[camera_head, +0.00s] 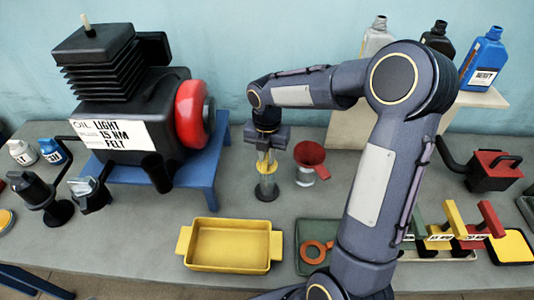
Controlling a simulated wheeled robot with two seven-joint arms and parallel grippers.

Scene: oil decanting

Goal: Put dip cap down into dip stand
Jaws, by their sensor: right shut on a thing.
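My right gripper (266,150) points down at the middle of the table, shut on the yellow dip cap (265,167). Only part of the cap shows below the fingers. The dip stand (266,190), a small clear upright cylinder on a dark round foot, is directly under the cap. The cap appears at or just above its mouth; I cannot tell whether they touch. My left gripper is not in view.
The black engine (130,105) with a red disc (193,113) stands on a blue stand (205,180) at left. A red funnel (310,154) is close on the right of the dip stand. A yellow tray (230,246) lies in front. Coloured-handled tools (455,225) are at right.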

